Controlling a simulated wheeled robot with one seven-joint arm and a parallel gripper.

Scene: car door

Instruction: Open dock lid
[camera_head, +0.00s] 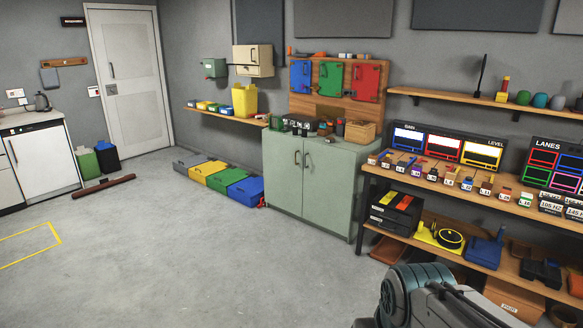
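I cannot tell which thing is the dock lid. Several lidded boxes lie in a row on the floor by the back wall: a grey box (197,164), a yellow box (207,172), a green box (222,178) and a blue box (245,190); their lids look shut. On the right bench's lower shelf are a yellow device (438,235) with a black round part and a blue box (484,250). A teal and grey part of my arm shows at the bottom right, in front of that bench. My gripper's fingers are not in view.
A green cabinet (310,180) stands at the back, with coloured panels above it. The wooden bench (450,184) at right carries labelled blocks and display boards. A dark red bar (104,187) lies on the floor at left. The middle floor (170,260) is clear.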

